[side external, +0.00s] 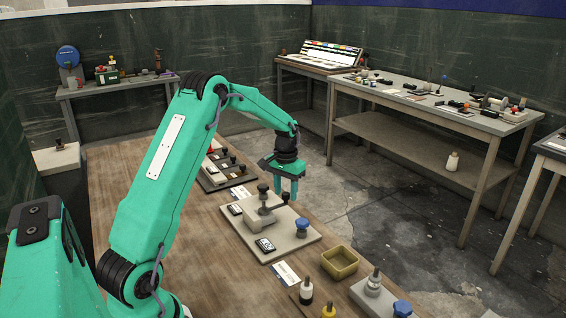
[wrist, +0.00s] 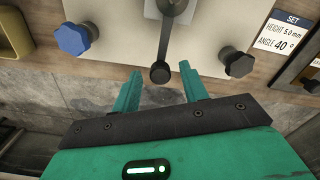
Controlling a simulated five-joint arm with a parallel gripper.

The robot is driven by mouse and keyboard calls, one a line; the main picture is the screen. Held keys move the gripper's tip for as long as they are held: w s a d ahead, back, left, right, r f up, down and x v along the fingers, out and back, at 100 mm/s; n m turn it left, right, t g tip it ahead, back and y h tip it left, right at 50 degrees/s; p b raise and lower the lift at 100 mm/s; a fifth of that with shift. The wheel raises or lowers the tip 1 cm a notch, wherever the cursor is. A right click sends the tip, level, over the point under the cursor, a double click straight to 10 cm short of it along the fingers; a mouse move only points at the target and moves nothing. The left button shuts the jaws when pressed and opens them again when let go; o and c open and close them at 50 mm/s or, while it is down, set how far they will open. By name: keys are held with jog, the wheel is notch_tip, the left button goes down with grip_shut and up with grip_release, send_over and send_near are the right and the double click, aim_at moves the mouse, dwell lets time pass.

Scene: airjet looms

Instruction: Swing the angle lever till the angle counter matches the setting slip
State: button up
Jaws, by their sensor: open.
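My gripper (side external: 286,193) points down at the far edge of a pale plate (side external: 290,245). In the wrist view my gripper (wrist: 161,73) is open. A dark lever with a round black knob (wrist: 159,73) shows between its fingertips, with a gap on both sides; contact is not visible. The setting slip (wrist: 287,35) reads height 5.0 mm, angle 40°. In the side view a slip (side external: 240,192) lies beside the plate. Two small counters, one nearer (side external: 265,245) and one farther (side external: 236,209), sit on the plate. Their digits are too small to read.
A blue knob (wrist: 73,39) is left of the lever and a black knob (wrist: 237,63) right of it. A dark-based unit (side external: 222,170) stands beyond.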

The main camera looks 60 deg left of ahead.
jog(key=shift+f, duration=0.2)
grip_shut()
jog(key=shift+a, duration=0.1)
jog(key=shift+s+a+n, duration=0.15)
jog(key=shift+a+n, duration=0.5)
jog(key=shift+n, duration=0.4)
jog(key=shift+s+a+n, duration=0.1)
jog(key=shift+a+n, duration=0.55)
jog(key=shift+n, duration=0.4)
grip_release()
